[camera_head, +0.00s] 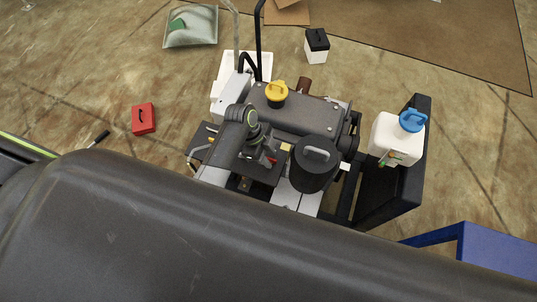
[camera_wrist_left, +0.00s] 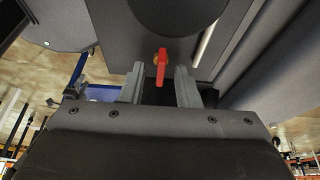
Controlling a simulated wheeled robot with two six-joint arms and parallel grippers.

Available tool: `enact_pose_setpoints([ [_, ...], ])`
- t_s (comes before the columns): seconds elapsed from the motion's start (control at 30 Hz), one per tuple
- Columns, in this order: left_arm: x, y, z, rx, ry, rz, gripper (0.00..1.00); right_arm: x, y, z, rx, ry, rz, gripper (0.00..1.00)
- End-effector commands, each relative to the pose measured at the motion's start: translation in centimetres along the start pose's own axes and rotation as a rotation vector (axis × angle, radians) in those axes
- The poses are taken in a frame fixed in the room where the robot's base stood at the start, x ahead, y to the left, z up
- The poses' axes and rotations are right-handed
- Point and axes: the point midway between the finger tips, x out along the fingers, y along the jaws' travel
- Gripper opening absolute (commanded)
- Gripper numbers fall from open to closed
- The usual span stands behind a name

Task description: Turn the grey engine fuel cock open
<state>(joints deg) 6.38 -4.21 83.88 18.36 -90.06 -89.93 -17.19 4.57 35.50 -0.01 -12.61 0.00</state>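A small red lever (camera_wrist_left: 161,66) on a brass-coloured fitting sits at the edge of the grey engine (camera_head: 305,115), most likely its fuel cock. In the left wrist view its handle points down the picture, toward my gripper. My left gripper (camera_wrist_left: 160,82) is open. Its two grey fingers stand on either side of the handle, with a visible gap on both sides. In the head view my left gripper (camera_head: 268,158) reaches in beside the black round canister (camera_head: 315,165), and a bit of red shows at its tip. My right gripper is not in view.
A white tank with a blue cap (camera_head: 397,138) stands on a black frame at the right. A yellow cap (camera_head: 276,93) tops the engine. A red box (camera_head: 143,118) and a black-and-white container (camera_head: 316,45) are on the floor. The floor at left is mostly clear.

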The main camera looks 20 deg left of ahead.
Motion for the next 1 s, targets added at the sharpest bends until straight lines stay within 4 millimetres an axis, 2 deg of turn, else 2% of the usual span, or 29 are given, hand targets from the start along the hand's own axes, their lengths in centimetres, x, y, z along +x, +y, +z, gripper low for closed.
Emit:
enact_pose_setpoints([
  [0.17, 0.0, 0.0, 0.0, 0.0, 0.0, 0.0, 0.29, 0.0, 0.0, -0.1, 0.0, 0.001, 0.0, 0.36],
  [0.4, 0.0, 0.0, 0.0, 0.0, 0.0, 0.0, 0.0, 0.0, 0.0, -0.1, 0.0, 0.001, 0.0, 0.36],
  [0.77, -0.2, 0.0, 0.0, -0.021, 0.0, -0.009, 0.0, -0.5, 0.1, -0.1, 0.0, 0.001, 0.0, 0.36],
  [1.0, -0.4, 0.2, -0.2, -0.124, 0.0, -0.049, 0.0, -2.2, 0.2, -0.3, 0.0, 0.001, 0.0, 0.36],
])
